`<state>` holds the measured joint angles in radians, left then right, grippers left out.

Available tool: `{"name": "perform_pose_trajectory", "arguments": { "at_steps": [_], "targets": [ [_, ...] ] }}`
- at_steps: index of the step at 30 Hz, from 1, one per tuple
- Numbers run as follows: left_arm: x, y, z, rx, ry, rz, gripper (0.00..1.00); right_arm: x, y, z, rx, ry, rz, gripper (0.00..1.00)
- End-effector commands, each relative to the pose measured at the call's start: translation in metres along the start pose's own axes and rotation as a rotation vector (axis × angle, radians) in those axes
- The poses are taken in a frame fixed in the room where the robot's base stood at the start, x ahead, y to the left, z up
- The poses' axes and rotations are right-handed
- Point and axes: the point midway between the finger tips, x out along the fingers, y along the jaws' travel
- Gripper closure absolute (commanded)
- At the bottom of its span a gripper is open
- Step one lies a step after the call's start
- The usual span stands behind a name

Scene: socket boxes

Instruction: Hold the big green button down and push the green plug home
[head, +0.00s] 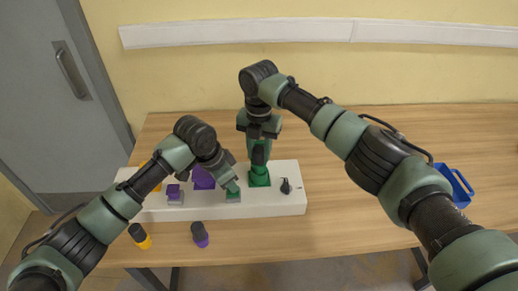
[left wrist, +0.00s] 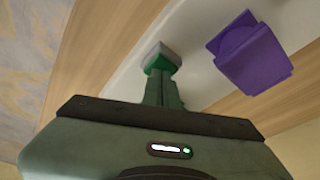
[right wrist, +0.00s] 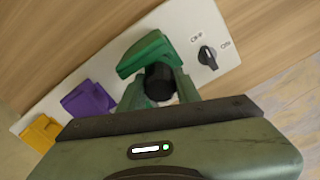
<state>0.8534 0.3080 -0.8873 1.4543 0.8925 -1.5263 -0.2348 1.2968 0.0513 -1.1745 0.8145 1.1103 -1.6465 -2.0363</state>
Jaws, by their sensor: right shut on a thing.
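The green button (left wrist: 163,58) is on a grey block on the white board. My left gripper (head: 232,184) has its fingers together, with the tips at the button's top, apparently touching it; how far it is pressed I cannot tell. The green socket box (head: 260,178) stands right of it and also shows in the right wrist view (right wrist: 148,50). My right gripper (right wrist: 155,90) is shut on the green plug, whose black body (right wrist: 158,82) shows between the fingers. The plug is at the socket box; its front end is hidden, so its depth cannot be seen.
The white board (head: 285,208) also carries a purple socket box (head: 203,181), a purple button (head: 174,193) and a black OFF/ON knob (head: 285,186). A yellow plug (head: 141,236) and a purple plug (head: 200,236) stand in front. A blue tray (head: 460,190) is at right.

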Motion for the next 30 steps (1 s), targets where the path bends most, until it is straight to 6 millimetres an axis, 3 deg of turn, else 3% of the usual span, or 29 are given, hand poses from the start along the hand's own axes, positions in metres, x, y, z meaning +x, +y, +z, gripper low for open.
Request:
{"name": "perform_pose_trajectory", "arguments": {
  "at_steps": [15, 16, 18, 26, 28, 30],
  "targets": [
    [0.006, 0.004, 0.005, -0.001, -0.013, 0.011, 1.00, 0.015, 0.000, 0.000, 0.000, 0.001, 0.000, 1.00],
    [0.006, 0.004, 0.005, -0.001, -0.013, 0.011, 1.00, 0.015, 0.000, 0.000, 0.000, 0.001, 0.000, 0.65],
    [0.006, 0.004, 0.005, -0.001, -0.013, 0.011, 1.00, 0.015, 0.000, 0.000, 0.000, 0.001, 0.000, 0.45],
    [0.006, 0.004, 0.005, -0.001, -0.013, 0.010, 1.00, 0.014, 0.000, 0.000, 0.000, 0.000, 0.000, 0.42],
    [0.006, 0.004, 0.005, -0.001, -0.013, 0.010, 1.00, 0.014, 0.000, 0.000, 0.000, 0.000, -0.001, 0.24],
    [0.006, 0.004, 0.005, -0.001, -0.013, 0.010, 1.00, 0.014, 0.000, 0.000, 0.000, 0.000, -0.001, 0.24]
  ]
}}
